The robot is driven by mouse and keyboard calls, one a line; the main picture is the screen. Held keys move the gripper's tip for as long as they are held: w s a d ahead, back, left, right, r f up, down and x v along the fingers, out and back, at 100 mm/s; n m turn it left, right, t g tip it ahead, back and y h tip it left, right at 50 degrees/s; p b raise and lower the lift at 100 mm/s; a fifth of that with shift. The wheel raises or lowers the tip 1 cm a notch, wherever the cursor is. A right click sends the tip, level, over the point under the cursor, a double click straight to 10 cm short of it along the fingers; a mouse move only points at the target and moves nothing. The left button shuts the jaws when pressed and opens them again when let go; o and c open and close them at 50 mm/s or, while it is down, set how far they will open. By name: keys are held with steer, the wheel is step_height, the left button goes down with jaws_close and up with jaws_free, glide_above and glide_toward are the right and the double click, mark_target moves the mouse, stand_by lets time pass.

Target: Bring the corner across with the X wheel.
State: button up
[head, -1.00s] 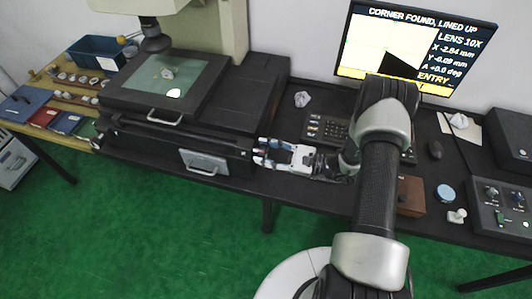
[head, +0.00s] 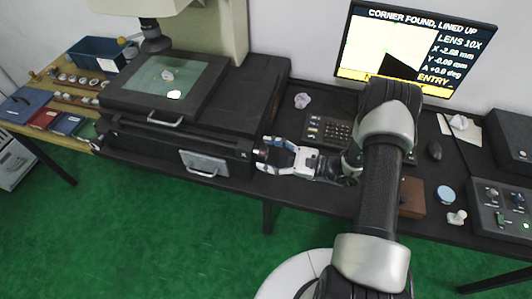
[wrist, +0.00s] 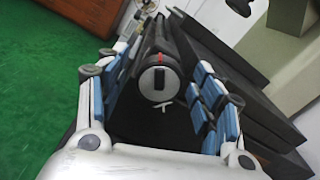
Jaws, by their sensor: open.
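In the head view my gripper (head: 262,153) is at the right end of the black stage, where the wheel is mostly hidden. The screen (head: 415,45) reads "CORNER FOUND, LINED UP", lens 10X, X about -2.88 mm, with a dark corner shape low on its light field. A small part (head: 167,75) lies on the glass.
A brown box (head: 412,197), a blue-topped round item (head: 446,194) and a control box (head: 505,207) are to the right. A blue bin (head: 92,56) stands at the left. Green floor is open in front.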

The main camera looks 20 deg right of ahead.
steer(key=v, duration=1.1)
